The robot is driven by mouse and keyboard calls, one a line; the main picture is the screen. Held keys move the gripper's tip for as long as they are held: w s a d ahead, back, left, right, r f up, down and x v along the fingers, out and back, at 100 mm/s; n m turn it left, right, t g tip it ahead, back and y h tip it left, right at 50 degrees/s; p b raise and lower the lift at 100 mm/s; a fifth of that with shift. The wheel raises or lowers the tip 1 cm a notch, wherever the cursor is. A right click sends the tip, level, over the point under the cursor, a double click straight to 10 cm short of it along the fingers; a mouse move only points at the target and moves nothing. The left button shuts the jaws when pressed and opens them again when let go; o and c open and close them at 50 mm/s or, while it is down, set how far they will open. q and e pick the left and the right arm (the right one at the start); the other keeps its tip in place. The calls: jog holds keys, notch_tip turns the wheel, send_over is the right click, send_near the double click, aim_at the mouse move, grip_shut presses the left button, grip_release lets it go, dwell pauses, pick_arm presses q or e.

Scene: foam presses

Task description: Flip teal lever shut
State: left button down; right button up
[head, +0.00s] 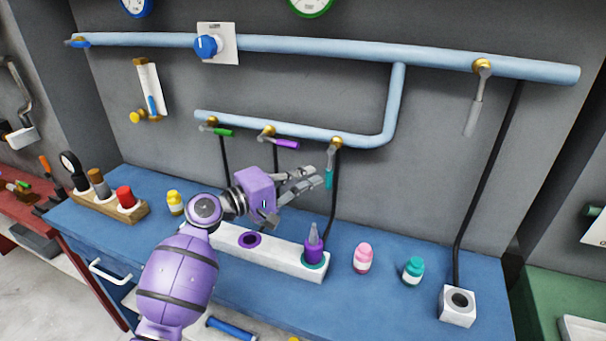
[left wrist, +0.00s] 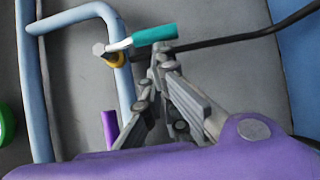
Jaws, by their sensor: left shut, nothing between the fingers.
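The teal lever (head: 330,172) hangs down from a brass valve (head: 337,141) at the right part of the lower blue pipe, roughly across the pipe. In the left wrist view its teal handle (left wrist: 154,35) with a pale metal arm shows just beyond the fingertips. My left gripper (head: 316,178) is shut and empty, with its fingertips close beside the teal handle. I cannot tell whether they touch it. In the left wrist view the fingers of my left gripper (left wrist: 162,66) point towards the pipe. My right gripper is not in view.
A green lever (head: 221,132) and a purple lever (head: 286,144) lie nearly along the lower pipe (head: 365,139). Below are a white block (head: 285,260) with a purple bottle (head: 314,250), a pink jar (head: 363,258) and a teal jar (head: 413,271). A grey lever (head: 475,106) hangs at right.

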aim_at(326, 186)
pick_arm(q)
jog(key=shift+d+f, duration=0.1)
jog(key=shift+f, duration=0.05)
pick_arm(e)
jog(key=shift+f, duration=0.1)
pick_arm(q)
jog(key=shift+d+f+n, duration=0.1)
jog(key=shift+d+n, duration=0.05)
jog(key=shift+n, duration=0.15)
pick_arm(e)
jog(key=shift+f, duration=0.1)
pick_arm(q)
jog(key=shift+s+f+b, duration=0.1)
jog(key=shift+b, duration=0.25)
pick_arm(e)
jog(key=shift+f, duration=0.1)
pick_arm(q)
jog(key=shift+d+n+h, duration=0.15)
jog(key=shift+n+h, duration=0.15)
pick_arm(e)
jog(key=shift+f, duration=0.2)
